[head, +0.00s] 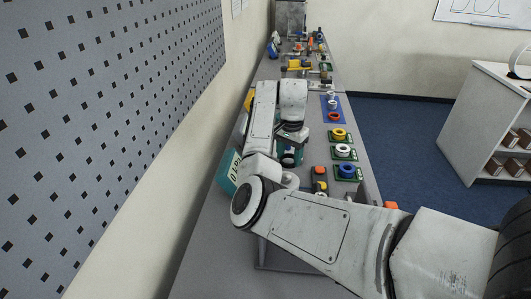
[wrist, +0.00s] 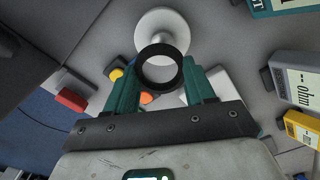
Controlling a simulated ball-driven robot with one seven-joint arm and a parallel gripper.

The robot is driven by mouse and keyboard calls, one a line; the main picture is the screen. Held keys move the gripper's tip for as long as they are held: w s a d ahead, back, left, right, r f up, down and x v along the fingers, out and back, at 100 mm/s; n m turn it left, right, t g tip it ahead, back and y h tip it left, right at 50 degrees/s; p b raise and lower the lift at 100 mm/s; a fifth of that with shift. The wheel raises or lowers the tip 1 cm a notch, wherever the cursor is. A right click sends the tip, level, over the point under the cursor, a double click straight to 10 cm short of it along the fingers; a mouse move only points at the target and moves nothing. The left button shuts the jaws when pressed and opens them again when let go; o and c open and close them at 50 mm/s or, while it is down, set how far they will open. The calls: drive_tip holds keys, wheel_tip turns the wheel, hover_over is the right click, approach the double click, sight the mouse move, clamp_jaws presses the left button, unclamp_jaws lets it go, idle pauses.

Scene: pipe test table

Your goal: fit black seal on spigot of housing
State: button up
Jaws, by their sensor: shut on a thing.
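My gripper (wrist: 158,84) has two green fingers in the wrist view. They are shut on the black seal (wrist: 143,72), a ring held between the fingertips and facing the camera. A pale round part, probably the housing (wrist: 162,17), shows beyond the seal and is partly covered by it. The seal's ring overlaps the near side of this part in the picture. I cannot tell whether they touch, and the spigot is not clearly seen. In the head view my arm covers most of the gripper area, so the seal cannot be made out there.
Blue (head: 346,170), white (head: 343,150) and yellow (head: 339,133) rings sit on plates along the bench's right side. A teal box (head: 228,171) stands by the wall at left. Meters, including a grey one (wrist: 298,80) and a yellow one (wrist: 303,128), lie at right in the wrist view.

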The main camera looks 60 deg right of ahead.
sight(286, 176)
drive_tip(key=shift+w+a, duration=0.15)
drive_tip(key=shift+w, duration=0.1)
drive_tip(key=shift+r+p, duration=0.2)
drive_tip(key=shift+p, duration=0.25)
drive_tip(key=shift+f+b, duration=0.95)
drive_tip(key=shift+f, duration=1.6)
drive_tip(key=shift+f, duration=1.5)
drive_tip(key=o, duration=1.1)
